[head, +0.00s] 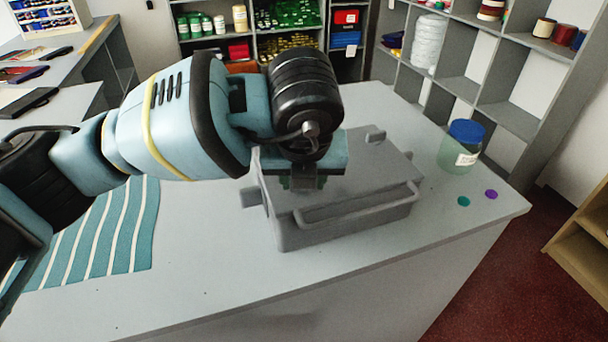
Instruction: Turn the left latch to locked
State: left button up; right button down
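A grey case (345,232) with a lid and a long front handle (360,204) stands on the counter. My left arm reaches in from the left, and its gripper (303,183) points down over the left part of the lid. The wrist hides much of the fingers, so I cannot tell whether they are open or touch anything. A small grey block (375,134) sticks up at the lid's far right. A grey tab (250,196) juts out at the case's left side. The left latch is not clearly visible; my gripper may hide it. My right gripper is not in view.
The grey counter (200,290) is clear in front of the case. A striped teal cloth (110,235) lies at left. A blue-lidded jar (461,148) stands right of the case, near a green disc (464,201) and a purple disc (491,194). Shelves stand behind.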

pick_arm(q)
jog(key=m+h, duration=0.1)
jog(key=m, duration=0.2)
jog(key=shift+a+m, duration=0.1)
jog(key=shift+m, duration=0.3)
jog(key=m+g+h, duration=0.1)
jog(key=m, duration=0.2)
jog(key=shift+a+h, duration=0.1)
jog(key=shift+h, duration=0.3)
jog(key=m+g+h, duration=0.1)
jog(key=m, duration=0.3)
jog(key=shift+w+m, duration=0.15)
jog(key=shift+m, duration=0.25)
jog(key=shift+a+m+g, duration=0.1)
jog(key=shift+m+g, duration=0.5)
jog(key=shift+m, duration=0.7)
jog(key=o, duration=1)
jog(key=shift+b+v, duration=0.35)
jog(key=shift+v, duration=3.6)
